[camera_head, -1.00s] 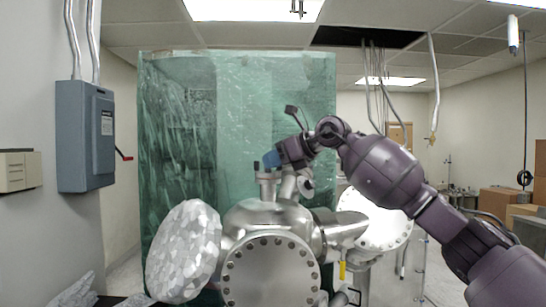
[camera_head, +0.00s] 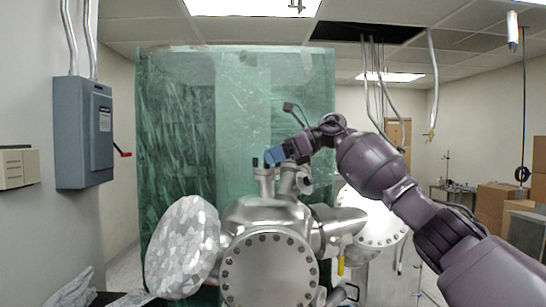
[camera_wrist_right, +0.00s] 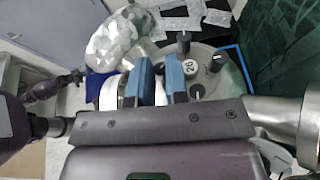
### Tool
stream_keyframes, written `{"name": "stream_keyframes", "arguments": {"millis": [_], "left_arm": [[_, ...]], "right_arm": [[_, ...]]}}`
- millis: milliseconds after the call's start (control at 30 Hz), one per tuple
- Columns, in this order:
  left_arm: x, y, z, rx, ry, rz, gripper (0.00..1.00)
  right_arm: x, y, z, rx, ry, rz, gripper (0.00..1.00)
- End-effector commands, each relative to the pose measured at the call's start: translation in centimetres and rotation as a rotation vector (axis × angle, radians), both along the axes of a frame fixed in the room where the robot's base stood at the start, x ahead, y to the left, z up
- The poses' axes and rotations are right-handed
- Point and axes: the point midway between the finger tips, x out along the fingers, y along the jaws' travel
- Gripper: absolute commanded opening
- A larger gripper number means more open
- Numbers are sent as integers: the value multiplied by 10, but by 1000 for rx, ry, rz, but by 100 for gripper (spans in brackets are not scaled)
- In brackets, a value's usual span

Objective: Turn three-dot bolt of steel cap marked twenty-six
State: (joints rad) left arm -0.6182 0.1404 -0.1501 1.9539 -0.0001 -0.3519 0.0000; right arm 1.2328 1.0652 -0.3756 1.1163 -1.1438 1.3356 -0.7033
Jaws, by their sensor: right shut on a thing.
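The steel cap (camera_wrist_right: 206,76) marked 26 is a round grey plate in the right wrist view. Its white number disc (camera_wrist_right: 191,68) sits beside several dark upright bolts, one at the far side (camera_wrist_right: 183,42) and one at the right (camera_wrist_right: 216,62). My right gripper (camera_wrist_right: 160,82) has its two blue fingers side by side over the cap's left part, shut on a bolt mostly hidden between them. In the head view my right gripper (camera_head: 275,155) is just above the upright ports of the steel chamber (camera_head: 268,212). Dot marks cannot be read. My left gripper is not in view.
A foil-wrapped disc (camera_head: 183,248) stands left of the chamber, a bolted flange (camera_head: 268,272) faces front, and a round plate (camera_head: 375,218) is at right. A green plastic curtain (camera_head: 180,130) hangs behind. Open air lies above the ports.

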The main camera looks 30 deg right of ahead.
Motion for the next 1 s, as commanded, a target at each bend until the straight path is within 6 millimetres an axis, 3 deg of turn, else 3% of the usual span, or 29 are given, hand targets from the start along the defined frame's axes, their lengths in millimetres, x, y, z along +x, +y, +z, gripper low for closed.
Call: {"name": "stream_keyframes", "arguments": {"millis": [233,267,433,1000], "left_arm": [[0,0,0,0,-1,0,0],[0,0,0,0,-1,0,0],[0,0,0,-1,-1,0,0],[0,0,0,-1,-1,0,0]], "right_arm": [[0,0,1,0,-1,-2,0],[0,0,1,0,-1,-2,16],[0,-1,1,0,-1,-3,41],[0,-2,3,2,-6,-9,41]]}}
